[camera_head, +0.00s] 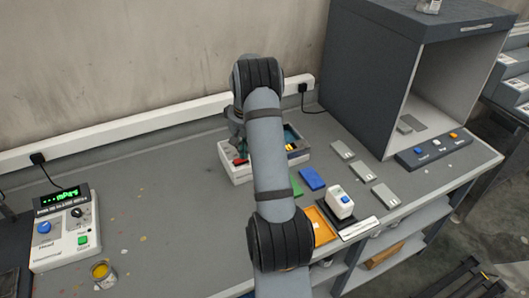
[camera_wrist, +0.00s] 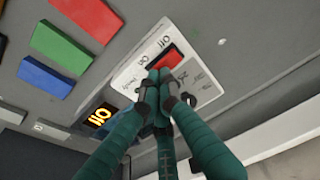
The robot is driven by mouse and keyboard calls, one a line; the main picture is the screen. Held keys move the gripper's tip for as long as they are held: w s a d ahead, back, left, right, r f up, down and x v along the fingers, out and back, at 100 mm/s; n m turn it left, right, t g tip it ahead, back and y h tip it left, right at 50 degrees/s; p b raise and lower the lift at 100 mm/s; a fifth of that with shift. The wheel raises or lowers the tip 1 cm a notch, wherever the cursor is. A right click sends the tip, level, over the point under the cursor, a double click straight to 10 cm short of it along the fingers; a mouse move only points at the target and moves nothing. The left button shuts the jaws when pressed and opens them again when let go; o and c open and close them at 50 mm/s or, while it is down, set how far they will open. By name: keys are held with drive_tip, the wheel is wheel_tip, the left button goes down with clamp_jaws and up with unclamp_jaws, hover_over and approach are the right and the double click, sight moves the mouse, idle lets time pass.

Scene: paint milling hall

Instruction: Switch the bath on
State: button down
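The bath (camera_head: 235,172) is a pale box with a dark teal inside, on the bench behind my arm in the head view; my arm hides much of it. In the wrist view its white switch panel (camera_wrist: 135,75) bears "Off" and "On" labels and a red rocker switch (camera_wrist: 167,58). A dark knob beside the switch is partly hidden by my fingers. My gripper (camera_wrist: 160,82) has its teal fingers drawn together and looks shut and empty. The fingertips overlap the lower edge of the red switch; I cannot tell whether they touch it.
An orange-lit display (camera_wrist: 100,117) reads about 110. Blue (camera_head: 312,178) and green (camera_head: 296,186) blocks and an orange tray (camera_head: 322,228) lie right of the bath. A white device (camera_head: 340,202), grey plates and a dark booth (camera_head: 365,70) stand further right.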

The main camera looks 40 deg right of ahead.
drive_tip(key=shift+f, duration=0.2)
drive_tip(key=shift+r, duration=0.1)
wheel_tip(320, 180, up, 7)
drive_tip(key=p, duration=0.5)
idle(0.5)
